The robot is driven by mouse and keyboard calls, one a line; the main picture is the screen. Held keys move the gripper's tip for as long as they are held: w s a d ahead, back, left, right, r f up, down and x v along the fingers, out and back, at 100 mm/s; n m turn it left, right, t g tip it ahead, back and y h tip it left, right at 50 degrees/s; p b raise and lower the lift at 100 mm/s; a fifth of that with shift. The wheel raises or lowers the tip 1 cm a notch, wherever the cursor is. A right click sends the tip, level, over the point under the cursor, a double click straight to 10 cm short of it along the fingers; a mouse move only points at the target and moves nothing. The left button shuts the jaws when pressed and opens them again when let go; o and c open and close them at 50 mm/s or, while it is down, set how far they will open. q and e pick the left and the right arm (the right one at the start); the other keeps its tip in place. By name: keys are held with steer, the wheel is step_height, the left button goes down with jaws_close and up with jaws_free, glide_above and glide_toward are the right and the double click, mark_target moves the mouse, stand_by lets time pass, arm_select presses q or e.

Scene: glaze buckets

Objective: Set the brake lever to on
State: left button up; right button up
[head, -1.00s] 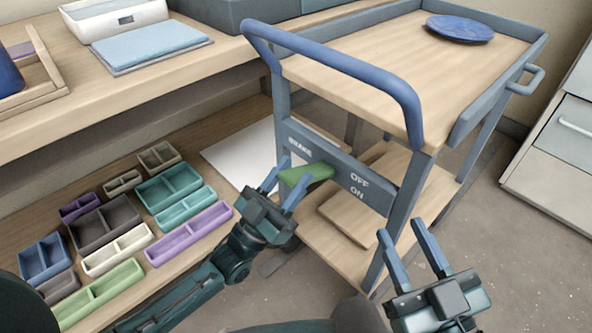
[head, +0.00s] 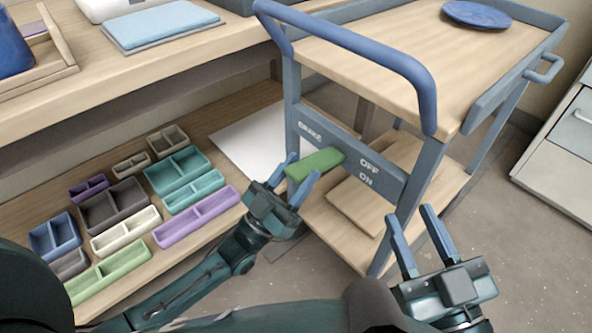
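The green brake lever (head: 322,161) sits on the grey-blue panel at the end of the cart (head: 428,165), between the BRAKE label on its left and the OFF and ON labels on its right. Its right end lies nearer the OFF label than ON. My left gripper (head: 306,164) is at the lever's near left end, with one finger on each side. Its fingers stand wide apart, so it looks open; whether they touch the lever is hard to tell. My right gripper (head: 410,213) is open and empty, in front of the cart's right leg.
A blue plate (head: 477,14) lies on the cart top. Several small divided trays, including a purple one (head: 197,215), stand on the low shelf at left. A white sheet (head: 250,143) lies beside the cart. A drawer cabinet (head: 560,140) stands at right, with open floor before it.

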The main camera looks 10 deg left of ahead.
arm_select(q)
steer(key=o, duration=0.4)
steer(key=shift+r, duration=0.15)
steer(key=shift+a, duration=0.1)
steer(key=p+v, duration=0.1)
steer(key=v, duration=1.2)
